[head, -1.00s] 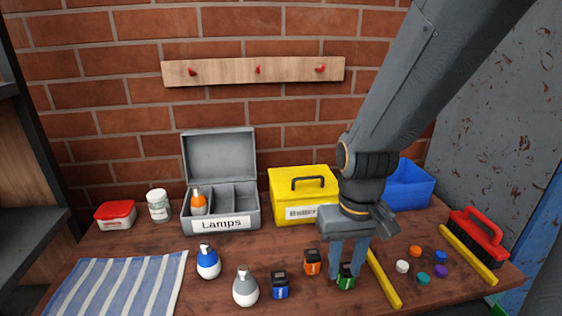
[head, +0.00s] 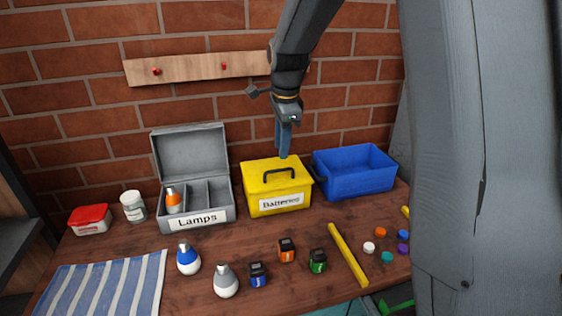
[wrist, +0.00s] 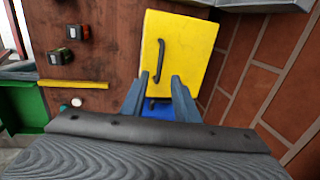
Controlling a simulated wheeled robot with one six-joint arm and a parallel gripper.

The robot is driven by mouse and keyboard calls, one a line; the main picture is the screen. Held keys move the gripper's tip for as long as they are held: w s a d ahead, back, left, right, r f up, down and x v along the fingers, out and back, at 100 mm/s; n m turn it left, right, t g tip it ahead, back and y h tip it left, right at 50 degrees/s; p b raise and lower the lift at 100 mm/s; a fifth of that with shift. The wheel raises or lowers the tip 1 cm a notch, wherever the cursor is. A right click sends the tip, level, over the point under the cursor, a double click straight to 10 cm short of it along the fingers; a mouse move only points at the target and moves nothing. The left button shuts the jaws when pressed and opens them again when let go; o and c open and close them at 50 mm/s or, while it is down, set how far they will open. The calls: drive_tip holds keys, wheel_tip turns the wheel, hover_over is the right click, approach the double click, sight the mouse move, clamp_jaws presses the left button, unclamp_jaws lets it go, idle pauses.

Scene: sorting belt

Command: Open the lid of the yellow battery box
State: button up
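The yellow battery box (head: 277,186) stands at the back of the table with its lid shut. Its front label reads "Batteries", and a dark handle (head: 279,173) sits on top of the lid. In the wrist view the yellow lid (wrist: 180,50) and its handle (wrist: 160,61) lie just beyond my fingertips. My gripper (head: 283,155) is above the back part of the lid, pointing down. In the wrist view my gripper (wrist: 158,82) has its fingers apart with nothing between them, near one end of the handle. I cannot tell whether a fingertip touches the lid.
A grey lamps box (head: 228,213) with its lid up stands left of the battery box. An empty blue bin (head: 352,182) stands close on the right. Batteries, bulbs, a yellow bar (head: 347,254) and coloured caps lie in front. A wooden peg rail (head: 195,67) is on the wall behind.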

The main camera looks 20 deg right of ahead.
drive_tip(key=p, duration=0.1)
hover_over(281, 181)
wheel_tip(281, 181, down, 7)
drive_tip(key=shift+a+f, duration=0.1)
clamp_jaws()
